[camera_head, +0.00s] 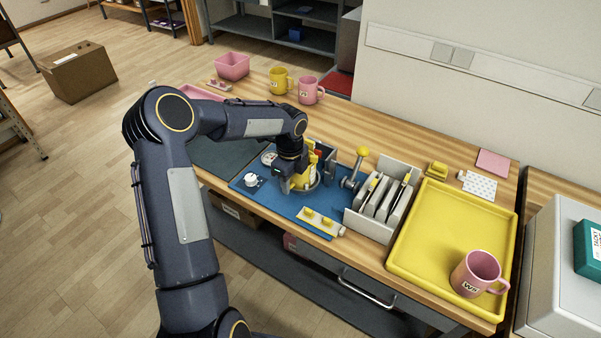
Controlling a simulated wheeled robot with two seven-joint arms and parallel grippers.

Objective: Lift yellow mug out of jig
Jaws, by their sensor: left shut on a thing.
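A yellow mug (308,181) is in the press jig (328,163) on the blue mat (276,205). My left gripper (287,186) comes down over the mug from the left and is shut on it. The gripper and wrist hide much of the mug, so I cannot tell whether it sits fully down in the jig. The press lever with a yellow knob (362,153) stands just to the right. My right gripper is not in view.
A grey rack (376,226) and a yellow tray (440,220) lie right of the press; a pink mug (474,274) stands on the tray. Another yellow mug (280,82) and pink mug (308,91) stand at the back beside a pink bin (232,66).

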